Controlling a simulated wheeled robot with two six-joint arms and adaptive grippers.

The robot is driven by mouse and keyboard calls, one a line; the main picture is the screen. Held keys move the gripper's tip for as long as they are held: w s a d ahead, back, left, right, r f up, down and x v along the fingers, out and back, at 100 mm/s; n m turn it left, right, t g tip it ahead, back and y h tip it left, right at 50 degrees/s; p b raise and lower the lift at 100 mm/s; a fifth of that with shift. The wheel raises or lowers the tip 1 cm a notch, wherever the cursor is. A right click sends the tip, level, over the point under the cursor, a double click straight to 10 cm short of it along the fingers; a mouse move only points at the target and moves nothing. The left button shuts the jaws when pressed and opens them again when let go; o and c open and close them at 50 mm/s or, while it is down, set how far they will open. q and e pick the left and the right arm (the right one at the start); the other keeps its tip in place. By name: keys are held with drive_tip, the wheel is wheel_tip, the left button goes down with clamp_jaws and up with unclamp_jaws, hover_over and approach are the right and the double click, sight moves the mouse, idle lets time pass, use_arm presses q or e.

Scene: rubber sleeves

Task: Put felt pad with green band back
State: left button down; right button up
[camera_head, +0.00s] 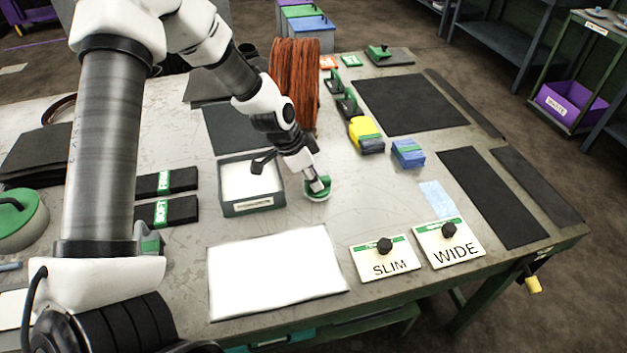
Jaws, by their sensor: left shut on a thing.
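My left gripper (318,187) reaches down near the middle of the table. It is shut on a small round piece with a green band (318,195), which looks like the felt pad. The pad is at or just above the tabletop, and whether it touches is hard to tell. The gripper hides part of it. Just left of it stands a grey, open, labelled tray (253,207) with a pale inside. My right gripper is not in view.
A white sheet (275,272) lies in front, with the SLIM plate (372,267) and WIDE plate (470,252) to its right. A yellow block (362,130), a blue block (408,153) and an orange-brown bundle (294,85) stand behind. Bare table lies right of the gripper.

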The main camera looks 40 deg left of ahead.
use_arm(q)
drive_tip(key=shift+a+f, duration=0.1)
drive_tip(key=shift+f, duration=0.6)
drive_tip(key=c, duration=1)
unclamp_jaws()
drive_tip(key=shift+r, duration=0.1)
drive_tip(key=p+v, duration=0.2)
drive_tip(key=v, duration=0.1)
drive_tip(key=p+v, duration=0.3)
drive_tip(key=v, duration=0.1)
drive_tip(key=shift+w+r, duration=0.2)
drive_tip(key=v, duration=0.5)
drive_tip(key=shift+s, duration=0.15)
